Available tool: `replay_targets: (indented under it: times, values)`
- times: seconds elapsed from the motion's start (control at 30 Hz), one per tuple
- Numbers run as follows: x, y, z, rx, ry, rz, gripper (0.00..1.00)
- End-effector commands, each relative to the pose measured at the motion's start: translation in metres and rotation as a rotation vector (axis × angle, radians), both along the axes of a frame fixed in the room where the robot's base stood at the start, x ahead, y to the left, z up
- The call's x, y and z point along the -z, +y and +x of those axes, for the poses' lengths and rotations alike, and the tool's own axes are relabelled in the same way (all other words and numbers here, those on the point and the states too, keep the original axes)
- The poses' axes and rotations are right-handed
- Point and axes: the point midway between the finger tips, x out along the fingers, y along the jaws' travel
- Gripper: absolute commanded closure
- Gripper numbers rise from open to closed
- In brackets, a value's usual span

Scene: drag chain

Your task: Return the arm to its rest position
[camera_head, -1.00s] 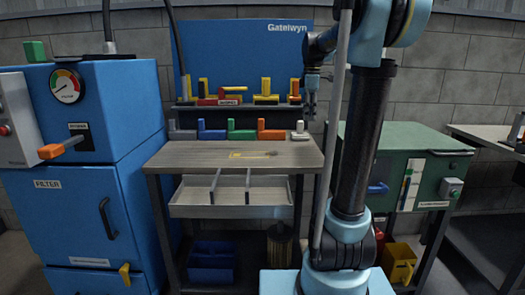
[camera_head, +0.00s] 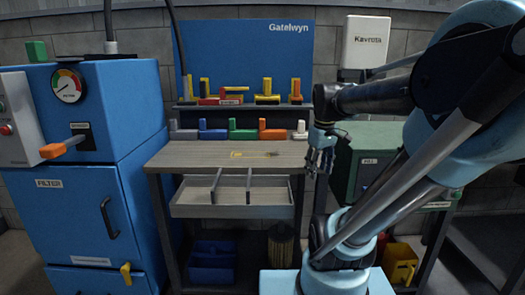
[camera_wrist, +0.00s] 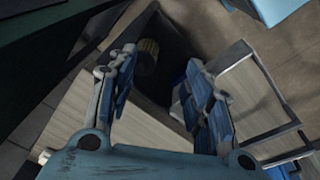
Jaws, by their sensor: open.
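My gripper (camera_head: 320,160) hangs off the right edge of the workbench (camera_head: 180,155) in the head view, pointing downward. It is open and holds nothing. In the wrist view its two blue-padded fingers (camera_wrist: 160,95) stand well apart, with the bench's side and drawer tray behind them. My arm comes in from the right of the head view, bent at a high elbow, with its forearm level toward the bench. It hides part of the green cabinet.
A blue filter cabinet (camera_head: 80,215) stands left. Colored blocks line the bench's back shelf (camera_head: 240,104). A divided drawer tray (camera_head: 190,205) sits under the benchtop. A green cabinet (camera_head: 345,180) stands behind my arm; a yellow bin (camera_head: 400,262) is low at right.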

Motion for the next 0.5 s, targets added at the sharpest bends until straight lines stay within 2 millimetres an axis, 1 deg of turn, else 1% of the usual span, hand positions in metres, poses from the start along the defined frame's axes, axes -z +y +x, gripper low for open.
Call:
replay_targets:
  times: [0.03, 0.2, 0.3, 0.4, 0.5]
  values:
    - [0.014, 0.000, -0.014, 0.052, -0.007, 0.007, 0.54]
    - [0.059, 0.000, -0.053, 0.240, -0.032, 0.035, 0.54]
    - [0.084, 0.000, -0.071, 0.340, -0.045, 0.052, 0.54]
    - [0.104, 0.000, -0.085, 0.420, -0.055, 0.066, 0.54]
    - [0.117, 0.000, -0.094, 0.473, -0.062, 0.077, 0.54]
